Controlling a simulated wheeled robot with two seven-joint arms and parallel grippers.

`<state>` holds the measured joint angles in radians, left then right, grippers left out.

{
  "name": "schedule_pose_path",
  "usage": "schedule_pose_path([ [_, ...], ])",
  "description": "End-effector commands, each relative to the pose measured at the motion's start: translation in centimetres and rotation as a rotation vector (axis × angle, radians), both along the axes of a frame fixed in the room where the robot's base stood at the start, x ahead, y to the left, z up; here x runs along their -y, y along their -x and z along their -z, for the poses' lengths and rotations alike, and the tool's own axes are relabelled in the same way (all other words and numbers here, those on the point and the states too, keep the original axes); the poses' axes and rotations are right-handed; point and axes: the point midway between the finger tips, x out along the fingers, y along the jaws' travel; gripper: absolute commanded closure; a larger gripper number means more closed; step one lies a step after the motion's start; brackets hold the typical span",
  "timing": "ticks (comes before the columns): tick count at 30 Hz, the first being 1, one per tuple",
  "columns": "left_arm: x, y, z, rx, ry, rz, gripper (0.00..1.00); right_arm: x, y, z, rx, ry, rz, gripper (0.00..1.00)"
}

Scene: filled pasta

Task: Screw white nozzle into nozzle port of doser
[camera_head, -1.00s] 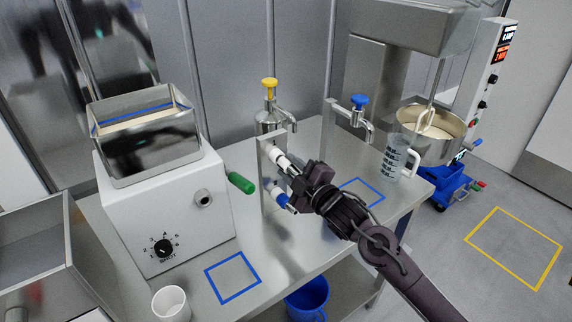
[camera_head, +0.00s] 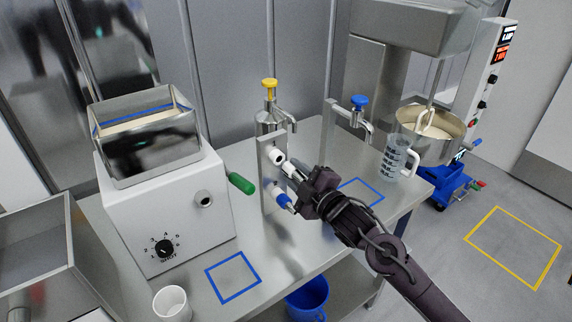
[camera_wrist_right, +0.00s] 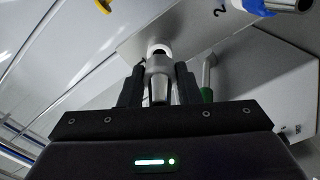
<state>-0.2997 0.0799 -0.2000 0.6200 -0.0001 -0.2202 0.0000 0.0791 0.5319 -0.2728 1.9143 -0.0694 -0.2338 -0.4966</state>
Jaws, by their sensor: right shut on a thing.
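The doser is the white box (camera_head: 160,215) with a steel hopper at the left in the head view. Its round metal nozzle port (camera_head: 203,199) faces the front right. My right gripper (camera_head: 300,180) is shut on the white nozzle (camera_head: 290,169), just in front of the upright metal rack plate (camera_head: 265,170). A white ring with a dark centre (camera_head: 278,157) shows at the plate beside the nozzle; I cannot tell if they touch. In the right wrist view, the nozzle's metal body (camera_wrist_right: 158,66) lies between the fingers. My left gripper is not in view.
A blue-collared nozzle (camera_head: 283,200) sits low on the rack. A yellow-topped dispenser (camera_head: 269,120) stands behind; a measuring jug (camera_head: 397,160) is at right. A white cup (camera_head: 171,303) stands in front.

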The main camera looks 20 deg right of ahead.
Motion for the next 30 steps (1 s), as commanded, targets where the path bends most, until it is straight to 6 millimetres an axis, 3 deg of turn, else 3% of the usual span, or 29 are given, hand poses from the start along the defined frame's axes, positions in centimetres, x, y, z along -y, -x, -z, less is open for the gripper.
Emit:
schedule_pose_path([
  [30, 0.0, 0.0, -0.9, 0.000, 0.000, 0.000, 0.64, 1.1, 3.1, -0.1, 0.002, -0.001, 0.000, 0.94],
])
